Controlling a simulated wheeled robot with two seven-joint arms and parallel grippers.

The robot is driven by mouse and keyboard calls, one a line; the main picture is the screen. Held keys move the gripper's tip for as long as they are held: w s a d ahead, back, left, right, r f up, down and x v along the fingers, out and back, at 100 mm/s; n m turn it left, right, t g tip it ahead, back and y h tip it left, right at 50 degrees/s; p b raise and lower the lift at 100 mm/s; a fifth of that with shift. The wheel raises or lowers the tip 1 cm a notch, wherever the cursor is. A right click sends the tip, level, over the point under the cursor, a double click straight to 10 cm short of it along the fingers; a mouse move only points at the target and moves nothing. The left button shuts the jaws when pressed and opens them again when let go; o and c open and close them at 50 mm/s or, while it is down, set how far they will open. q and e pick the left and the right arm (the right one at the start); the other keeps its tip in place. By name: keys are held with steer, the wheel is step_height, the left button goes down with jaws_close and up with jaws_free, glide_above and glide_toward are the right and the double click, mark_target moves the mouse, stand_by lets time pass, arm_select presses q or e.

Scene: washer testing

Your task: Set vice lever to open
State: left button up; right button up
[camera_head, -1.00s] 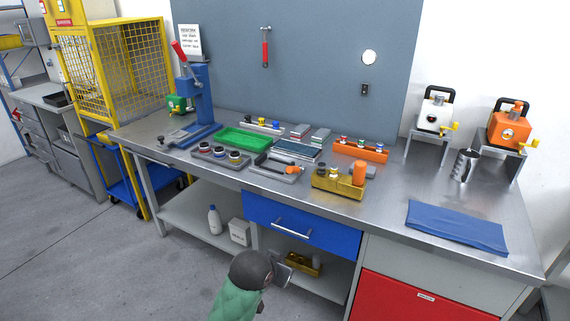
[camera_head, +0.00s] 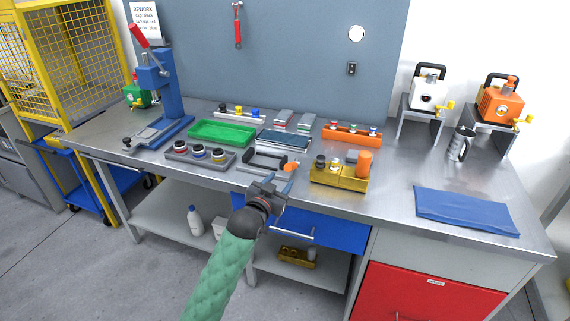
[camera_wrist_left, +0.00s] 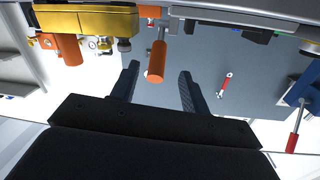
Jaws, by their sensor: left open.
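The vice (camera_head: 262,160) is a low grey fixture near the bench's front edge, with an orange lever (camera_head: 291,166) at its right end. My left gripper (camera_head: 277,181) is open and empty at the bench's front edge, just in front of the vice and apart from it. In the left wrist view, the orange lever (camera_wrist_left: 156,62) shows between the two spread fingers (camera_wrist_left: 158,72), beyond them; I cannot tell how far. The vice's jaws are too small to read. My right gripper is not in view.
A yellow fixture (camera_head: 326,177) with an orange cylinder stands close to the right of the vice. A grey tray of round parts (camera_head: 176,153) sits to its left. A green tray (camera_head: 222,132) and a blue press (camera_head: 170,95) stand behind and left. A blue drawer (camera_head: 330,232) is below the bench edge.

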mark_target(288, 169)
arm_select(q)
steer(key=shift+h, duration=0.3)
steer(key=w+d, duration=0.1)
steer(key=w+r+p, duration=0.1)
steer(key=w, duration=0.1)
steer(key=w+d, duration=0.1)
steer(key=w, duration=0.1)
steer(key=shift+d+r, duration=0.15)
steer(key=shift+d, duration=0.2)
steer(key=shift+p+x, duration=0.4)
steer(key=shift+x, duration=0.55)
steer(key=shift+w, duration=0.1)
steer(key=shift+c, duration=0.7)
steer(key=c, duration=0.7)
jaws_close()
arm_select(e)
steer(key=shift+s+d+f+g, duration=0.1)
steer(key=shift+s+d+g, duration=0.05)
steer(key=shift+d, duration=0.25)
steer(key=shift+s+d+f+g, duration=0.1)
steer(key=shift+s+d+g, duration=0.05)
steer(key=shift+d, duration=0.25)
